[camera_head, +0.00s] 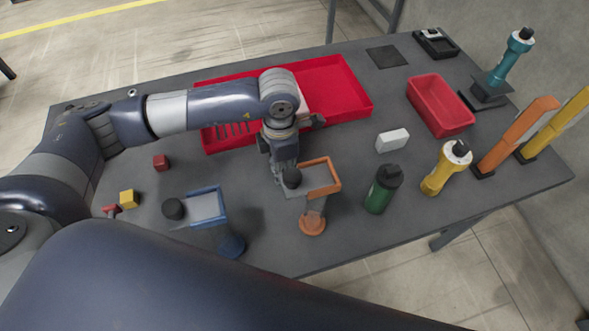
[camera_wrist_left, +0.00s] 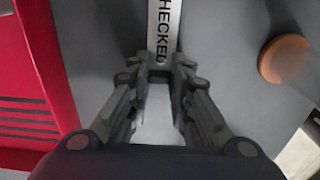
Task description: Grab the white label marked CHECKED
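The white label (camera_wrist_left: 165,18) shows in the left wrist view as a narrow strip with black letters "HECKED"; its far end runs out of the picture. My left gripper (camera_wrist_left: 165,62) has its fingertips drawn close together at the strip's near end, one on each side, and looks shut on it. In the head view my left gripper (camera_head: 283,172) points down between the red tray and the orange-framed stand. I cannot make out the label there, as the arm and gripper cover that spot. My right gripper is not in view.
The red tray (camera_head: 350,88) lies behind the gripper. The orange stand (camera_head: 313,225) is close in front, with a blue stand (camera_head: 232,245) to its left. A white box (camera_head: 392,140), green bottle (camera_head: 382,190), yellow bottle (camera_head: 440,175) and red bin (camera_head: 440,105) stand to the right.

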